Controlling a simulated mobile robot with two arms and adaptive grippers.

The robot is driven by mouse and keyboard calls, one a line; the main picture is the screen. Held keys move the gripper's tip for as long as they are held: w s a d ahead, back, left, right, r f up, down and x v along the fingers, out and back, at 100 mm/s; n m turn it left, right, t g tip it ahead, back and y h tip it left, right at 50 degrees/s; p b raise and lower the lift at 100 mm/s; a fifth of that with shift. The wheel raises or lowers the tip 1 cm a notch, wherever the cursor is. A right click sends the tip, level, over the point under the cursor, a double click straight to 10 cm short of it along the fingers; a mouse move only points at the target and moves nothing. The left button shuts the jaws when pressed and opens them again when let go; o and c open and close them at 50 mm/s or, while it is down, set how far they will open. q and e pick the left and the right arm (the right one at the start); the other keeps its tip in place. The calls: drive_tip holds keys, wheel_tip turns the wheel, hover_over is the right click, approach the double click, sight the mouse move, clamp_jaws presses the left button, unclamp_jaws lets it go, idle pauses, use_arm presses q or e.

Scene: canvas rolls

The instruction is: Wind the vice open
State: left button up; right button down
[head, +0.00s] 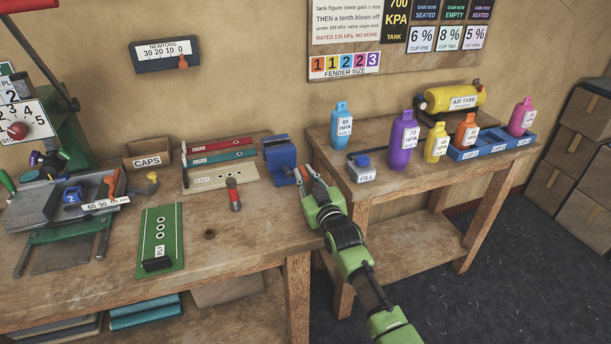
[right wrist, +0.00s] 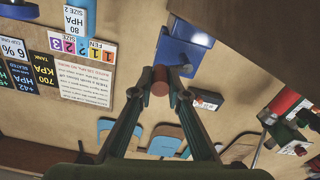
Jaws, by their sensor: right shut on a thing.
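The blue vice (head: 281,157) is fixed at the right end of the left workbench. A copper-coloured handle part (head: 299,173) shows at its right side. My right gripper (head: 308,176) reaches it from the lower right. In the right wrist view the fingertips (right wrist: 160,82) are closed on the round reddish-brown handle end (right wrist: 160,88), with the blue vice (right wrist: 188,48) just beyond. The gap between the vice jaws cannot be made out. My left gripper is not in view.
A red-handled tool (head: 233,194), a green board (head: 160,238) and a cream strip (head: 220,177) lie on the left bench near the vice. The right bench (head: 400,185) holds a blue-capped FILL block (head: 361,169), several coloured bottles and a yellow air tank (head: 455,98).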

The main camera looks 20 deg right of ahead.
drive_tip(key=n, duration=0.1)
drive_tip(key=r+n+p, duration=0.1)
drive_tip(key=shift+a+n, duration=0.3)
drive_tip(key=shift+n, duration=0.1)
drive_tip(key=n, duration=0.2)
drive_tip(key=shift+a+r+n, duration=0.2)
drive_tip(key=shift+a+n, duration=0.15)
drive_tip(key=shift+n, duration=0.05)
drive_tip(key=shift+s+a+r+n, duration=0.1)
drive_tip(key=shift+a+n, duration=0.2)
drive_tip(key=shift+n, duration=0.65)
drive_tip(key=shift+w+a+r+n, duration=0.15)
drive_tip(key=shift+a+n, duration=0.2)
drive_tip(key=shift+n, duration=0.55)
drive_tip(key=shift+s+a+r+n, duration=0.15)
drive_tip(key=shift+a+n, duration=0.15)
drive_tip(key=shift+n, duration=0.65)
drive_tip(key=c, duration=2.2)
unclamp_jaws()
drive_tip(key=shift+c, duration=0.2)
drive_tip(key=shift+s, duration=0.1)
drive_tip(key=s, duration=1.1)
drive_tip(key=shift+s+d, duration=0.2)
drive_tip(key=shift+s, duration=0.2)
drive_tip(key=shift+f, duration=0.1)
